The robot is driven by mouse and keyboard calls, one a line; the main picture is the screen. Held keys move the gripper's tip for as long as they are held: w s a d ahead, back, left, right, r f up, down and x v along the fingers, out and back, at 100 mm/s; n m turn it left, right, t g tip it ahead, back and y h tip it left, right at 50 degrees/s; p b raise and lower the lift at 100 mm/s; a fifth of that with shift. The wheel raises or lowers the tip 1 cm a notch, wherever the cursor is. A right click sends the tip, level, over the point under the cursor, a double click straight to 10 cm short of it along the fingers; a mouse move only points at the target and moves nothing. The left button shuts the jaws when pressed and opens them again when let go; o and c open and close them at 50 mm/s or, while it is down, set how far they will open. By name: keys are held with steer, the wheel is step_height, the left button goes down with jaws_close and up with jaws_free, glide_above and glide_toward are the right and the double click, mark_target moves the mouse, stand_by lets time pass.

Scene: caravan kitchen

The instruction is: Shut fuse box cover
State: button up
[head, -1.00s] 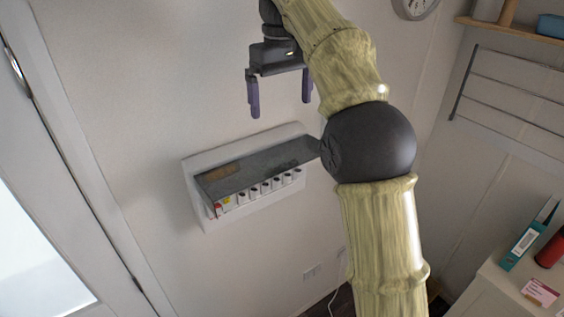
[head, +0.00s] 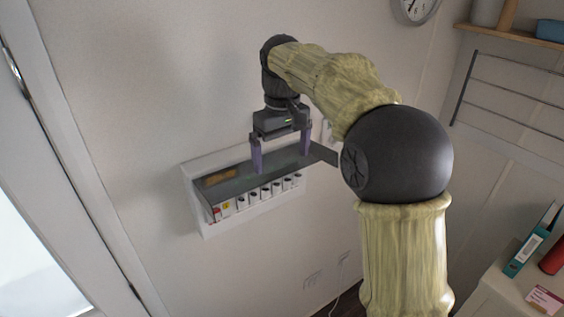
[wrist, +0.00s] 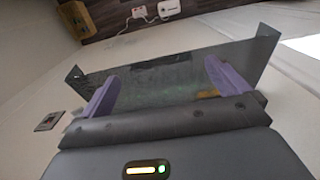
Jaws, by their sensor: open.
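The fuse box (head: 195,171) is a white case on the wall, with a row of several switches under its cover. Its dark, see-through cover (head: 236,183) is raised and sticks out from the wall above the switches. In the wrist view the cover (wrist: 150,82) spans the picture just past the fingers. My gripper (head: 282,163) is open and empty, pointing down at the cover's upper face, with its purple fingers spread apart. In the wrist view my gripper (wrist: 165,92) has both fingertips close against the cover; I cannot tell if they touch.
A door with a bright pane (head: 30,230) is on the left. A wall rack (head: 510,100) and a shelf (head: 515,35) are on the right, above a counter with a teal binder (head: 530,243). Wall sockets (wrist: 150,12) sit low below the box.

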mark_target(282, 169)
steer(key=shift+f, duration=1.4)
steer(key=c, duration=1.3)
steer(key=shift+f, duration=0.15)
